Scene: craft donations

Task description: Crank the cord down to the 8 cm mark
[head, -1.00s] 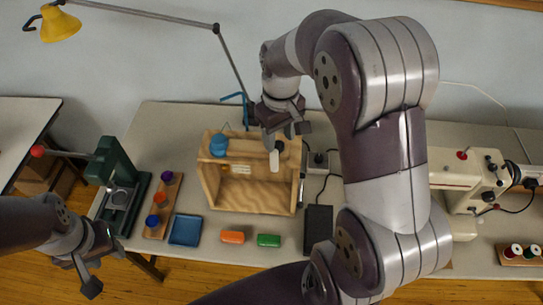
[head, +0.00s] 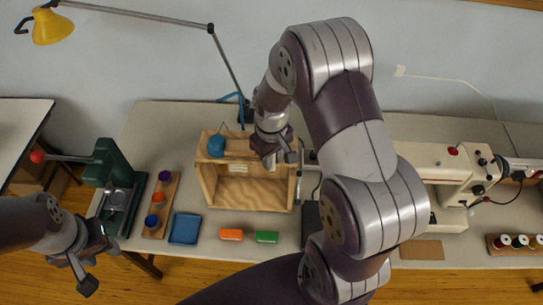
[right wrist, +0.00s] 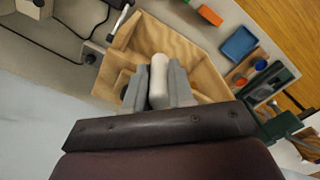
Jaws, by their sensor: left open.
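A small pale label (head: 238,168) shows inside. My right gripper (head: 280,160) is at the top right of the box. In the right wrist view its fingers are closed around a white rounded handle (right wrist: 158,80), in front of the wooden box (right wrist: 160,38). The cord and the 8 cm mark cannot be made out. My left gripper (head: 99,268) is open and empty, low at the left, away from the box.
A green press (head: 108,165) with a red-knobbed lever and a rack of coloured pots (head: 155,215) stand left. A sewing machine (head: 430,160) stands right.

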